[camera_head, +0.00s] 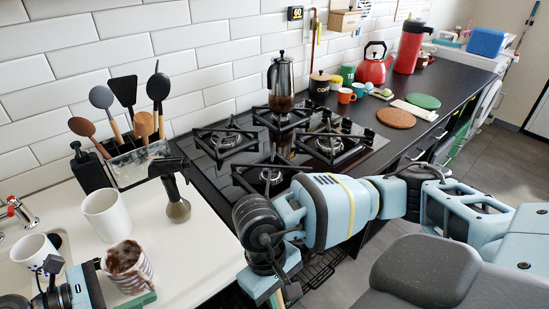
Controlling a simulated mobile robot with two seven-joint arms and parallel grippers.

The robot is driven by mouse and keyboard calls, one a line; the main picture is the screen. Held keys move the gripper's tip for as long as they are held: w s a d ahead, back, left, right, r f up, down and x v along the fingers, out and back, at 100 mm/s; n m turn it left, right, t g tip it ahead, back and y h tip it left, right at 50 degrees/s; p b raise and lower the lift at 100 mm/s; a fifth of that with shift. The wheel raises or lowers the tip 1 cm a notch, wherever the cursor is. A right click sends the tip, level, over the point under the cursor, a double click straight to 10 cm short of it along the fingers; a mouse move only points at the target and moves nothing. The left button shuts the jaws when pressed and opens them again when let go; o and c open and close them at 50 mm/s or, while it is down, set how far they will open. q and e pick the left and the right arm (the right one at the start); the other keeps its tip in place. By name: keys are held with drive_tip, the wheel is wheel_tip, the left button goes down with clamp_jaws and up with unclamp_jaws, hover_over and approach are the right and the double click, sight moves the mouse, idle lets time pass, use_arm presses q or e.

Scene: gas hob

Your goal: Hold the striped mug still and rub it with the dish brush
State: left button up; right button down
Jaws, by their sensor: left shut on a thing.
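The striped mug (138,277), white with reddish-brown stripes and a dark brown stain, is at the lower left, by the front of the pale counter. My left gripper (102,271) comes in from the left and is shut on the striped mug; its fingertips are largely hidden. My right gripper (270,290) points down in front of the hob, near the bottom edge, and its fingers are mostly cut off or hidden. A thin tan piece shows beside it, too little to name. I cannot make out the dish brush clearly.
A plain white mug (106,215) stands just behind the striped one, and a patterned white cup (34,252) is at the left. A spray bottle (177,209) and a utensil holder (138,163) stand behind. A green item (137,300) lies in front of the mug. The gas hob (222,172) is to the right.

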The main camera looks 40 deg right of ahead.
drive_tip(key=w+a+r+n+t, duration=0.1)
drive_tip(key=w+a+r+n, duration=0.2)
drive_tip(key=a+r, duration=0.55)
drive_tip(key=w+a+r+n+t, duration=0.1)
drive_tip(key=w+a+r+n, duration=0.25)
drive_tip(key=r, duration=0.95)
drive_tip(key=w+a+r+m+t, duration=0.3)
drive_tip(key=w+a+r+m, duration=0.4)
drive_tip(key=w, duration=0.5)
drive_tip(key=shift+w+a+r, duration=0.15)
drive_tip(key=shift+a+r, duration=0.35)
drive_tip(key=shift+a, duration=0.25)
wheel_tip(320, 180, down, 12)
drive_tip(key=shift+r, duration=0.15)
drive_tip(key=shift+f, duration=0.7)
drive_tip(key=shift+a, duration=0.1)
drive_tip(key=shift+w+a+r, duration=0.1)
drive_tip(key=shift+w+a, duration=0.1)
drive_tip(key=shift+a, duration=0.1)
